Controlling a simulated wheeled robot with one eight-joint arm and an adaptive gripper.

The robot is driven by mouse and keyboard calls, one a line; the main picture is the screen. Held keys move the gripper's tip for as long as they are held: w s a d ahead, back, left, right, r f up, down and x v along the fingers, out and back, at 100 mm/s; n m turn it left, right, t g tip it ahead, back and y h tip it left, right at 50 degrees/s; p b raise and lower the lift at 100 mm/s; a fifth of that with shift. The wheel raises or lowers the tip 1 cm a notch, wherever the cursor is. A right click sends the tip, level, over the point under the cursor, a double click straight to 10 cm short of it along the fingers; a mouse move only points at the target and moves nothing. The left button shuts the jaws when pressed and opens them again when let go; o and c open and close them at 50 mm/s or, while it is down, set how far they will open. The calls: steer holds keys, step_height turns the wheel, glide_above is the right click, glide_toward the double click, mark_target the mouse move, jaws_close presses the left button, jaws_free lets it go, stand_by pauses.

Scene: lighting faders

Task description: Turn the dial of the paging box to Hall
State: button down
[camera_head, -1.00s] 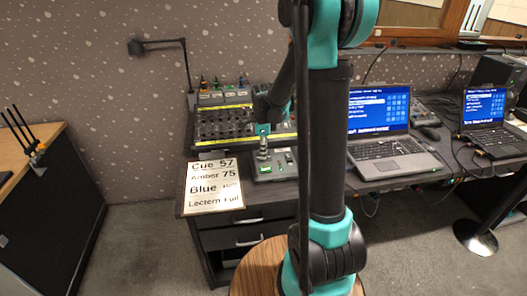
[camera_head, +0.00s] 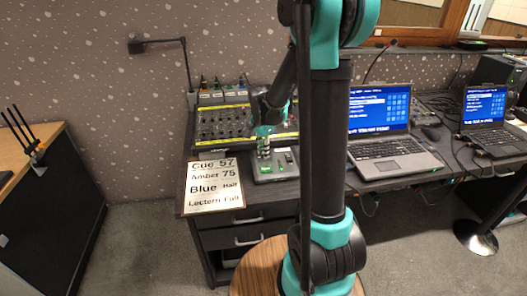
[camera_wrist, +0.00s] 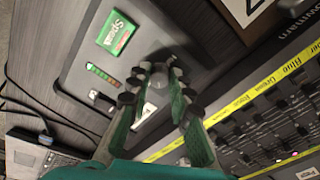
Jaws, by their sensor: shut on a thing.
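The paging box (camera_head: 283,168) is a grey box on the desk between the card and the silver laptop. In the wrist view its grey panel (camera_wrist: 115,75) shows a green "Speak" button (camera_wrist: 115,33), a row of small coloured lights (camera_wrist: 101,74) and a small switch. My gripper (camera_wrist: 158,90) is over the panel, with its fingers shut around the grey dial (camera_wrist: 155,92). The fingers hide much of the dial, and I cannot read its position or labels. In the head view my gripper (camera_head: 264,150) points down at the box's left part.
A lighting desk (camera_head: 220,122) with yellow strips and many faders stands behind the box. A printed card (camera_head: 214,186) lies at the left front desk edge. A silver laptop (camera_head: 385,150) stands to the right. A lamp arm (camera_head: 160,42) rises at the back left.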

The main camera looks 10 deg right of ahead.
mark_target(267, 162)
steer(key=n, duration=0.7)
steer(key=shift+s+t, duration=0.1)
steer(key=shift+t, duration=0.2)
steer(key=n, duration=0.6)
steer(key=shift+d+n, duration=0.1)
steer(key=shift+n, duration=0.2)
steer(key=n, duration=0.7)
steer(key=shift+d+t, duration=0.1)
steer(key=shift+t, duration=0.2)
steer(key=n, duration=0.6)
steer(key=shift+d+n+y, duration=0.1)
steer(key=shift+n+y, duration=0.3)
steer(key=c, duration=1.4)
jaws_free()
steer(key=shift+o, duration=0.2)
step_height(267, 162, up, 12)
steer(key=s, duration=0.2)
steer(key=shift+s, duration=0.2)
